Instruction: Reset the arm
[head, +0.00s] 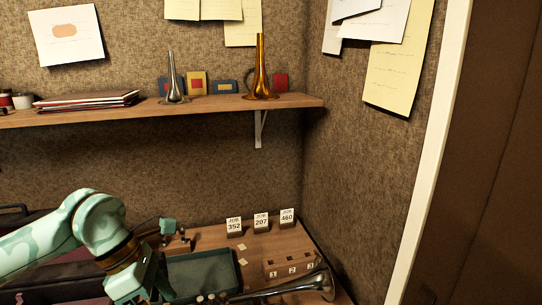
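My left arm (95,222), pale green with a dark wrist, comes in from the left. Its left gripper (152,284) points down over the bench by the left end of the dark green tray (235,284). The fingertips are too dark and cut off to tell whether they are open or shut, and I see nothing clearly held. My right gripper is not in view.
A silver horn (318,283) lies at the bench front, beside a wooden block numbered 1 to 3 (291,267). Job cards 352 (234,226), 207 (261,221) and 460 (287,217) stand behind. A shelf (215,105) above holds upright horns.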

